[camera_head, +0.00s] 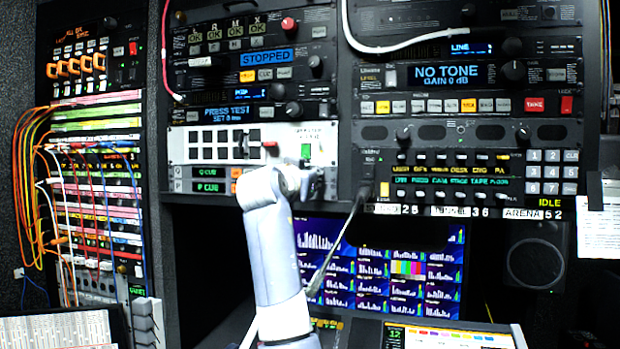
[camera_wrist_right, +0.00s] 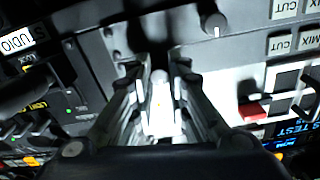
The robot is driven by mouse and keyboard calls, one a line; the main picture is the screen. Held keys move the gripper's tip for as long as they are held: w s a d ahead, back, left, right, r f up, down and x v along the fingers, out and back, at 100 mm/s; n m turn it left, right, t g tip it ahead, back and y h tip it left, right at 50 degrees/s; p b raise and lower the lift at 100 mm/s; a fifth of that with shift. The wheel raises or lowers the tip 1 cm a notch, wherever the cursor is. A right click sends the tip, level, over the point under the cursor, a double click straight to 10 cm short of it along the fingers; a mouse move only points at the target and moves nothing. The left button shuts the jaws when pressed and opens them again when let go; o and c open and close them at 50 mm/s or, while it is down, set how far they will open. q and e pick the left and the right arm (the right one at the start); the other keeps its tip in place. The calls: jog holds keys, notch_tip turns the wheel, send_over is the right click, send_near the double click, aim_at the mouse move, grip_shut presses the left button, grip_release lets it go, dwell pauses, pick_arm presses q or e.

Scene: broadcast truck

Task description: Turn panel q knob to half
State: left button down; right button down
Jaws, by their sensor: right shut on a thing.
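My left gripper is not in view.
A white panel (camera_head: 240,144) with dark square keys and a red cap sits above the strips. A monitor wall (camera_head: 415,268) is behind. Patch cables (camera_head: 40,190) hang at the left.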

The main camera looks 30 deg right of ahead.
jog(key=shift+w+f, duration=0.1)
jog(key=shift+f, duration=0.25)
jog(key=c, duration=1.5)
grip_release()
jog(key=shift+r, duration=0.15)
jog(key=shift+r, duration=0.1)
jog(key=v, duration=1.2)
